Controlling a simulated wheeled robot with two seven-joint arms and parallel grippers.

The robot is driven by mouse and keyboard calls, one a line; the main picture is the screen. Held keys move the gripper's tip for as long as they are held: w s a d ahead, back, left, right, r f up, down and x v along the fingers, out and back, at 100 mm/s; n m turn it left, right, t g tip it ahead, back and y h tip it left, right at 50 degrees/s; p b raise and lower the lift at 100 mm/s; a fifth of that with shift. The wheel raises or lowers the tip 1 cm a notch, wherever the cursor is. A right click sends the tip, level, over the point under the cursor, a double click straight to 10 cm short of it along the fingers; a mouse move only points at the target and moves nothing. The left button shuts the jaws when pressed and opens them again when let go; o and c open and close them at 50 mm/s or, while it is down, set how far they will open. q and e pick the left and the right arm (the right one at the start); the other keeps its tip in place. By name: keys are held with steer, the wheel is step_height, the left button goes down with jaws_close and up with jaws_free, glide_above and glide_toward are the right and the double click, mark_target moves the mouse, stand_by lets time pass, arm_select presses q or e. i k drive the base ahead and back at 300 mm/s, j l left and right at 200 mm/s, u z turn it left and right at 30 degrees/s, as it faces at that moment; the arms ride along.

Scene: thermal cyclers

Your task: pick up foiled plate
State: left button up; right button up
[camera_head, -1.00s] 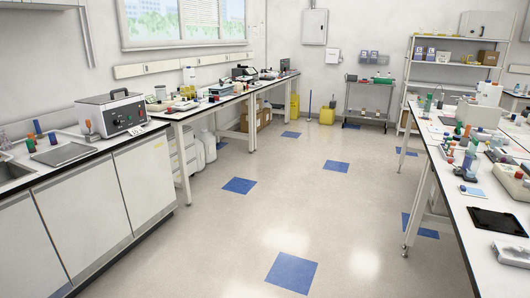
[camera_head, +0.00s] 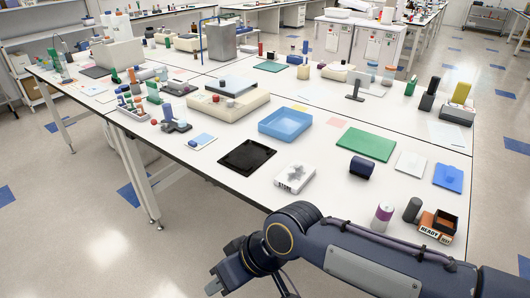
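A small white block-like plate (camera_head: 295,178) with dark lettering on its side and a grey, uneven top lies near the front edge of the bench. It may be the foiled plate, but I cannot make out foil clearly. My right gripper (camera_head: 222,283) is at the bottom of the head view, in front of the bench edge and well apart from the white plate. It is small and dark, and I cannot see whether its fingers are open. My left gripper is not in view.
A black tray (camera_head: 247,157), a blue tray (camera_head: 286,124) and a green mat (camera_head: 366,144) lie around the plate. A purple-banded tube (camera_head: 382,216) and an orange-black box (camera_head: 438,225) stand at the near right corner. The white bench (camera_head: 330,195) has bare surface between them.

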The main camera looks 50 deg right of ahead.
mark_target(297, 174)
steer(key=i+z, duration=0.4)
steer(key=i+j+z, duration=0.15)
steer(key=i+z, duration=0.5)
steer(key=z, duration=0.25)
steer(key=i+z, duration=0.2)
steer(key=z, duration=0.25)
steer(key=i+z, duration=0.2)
steer(key=z, duration=0.2)
steer(key=i+j+z, duration=0.15)
steer(key=z, duration=0.3)
steer(key=i+j+z, duration=0.1)
steer(key=z, duration=0.25)
steer(key=i+j, duration=0.05)
steer(key=i, duration=0.05)
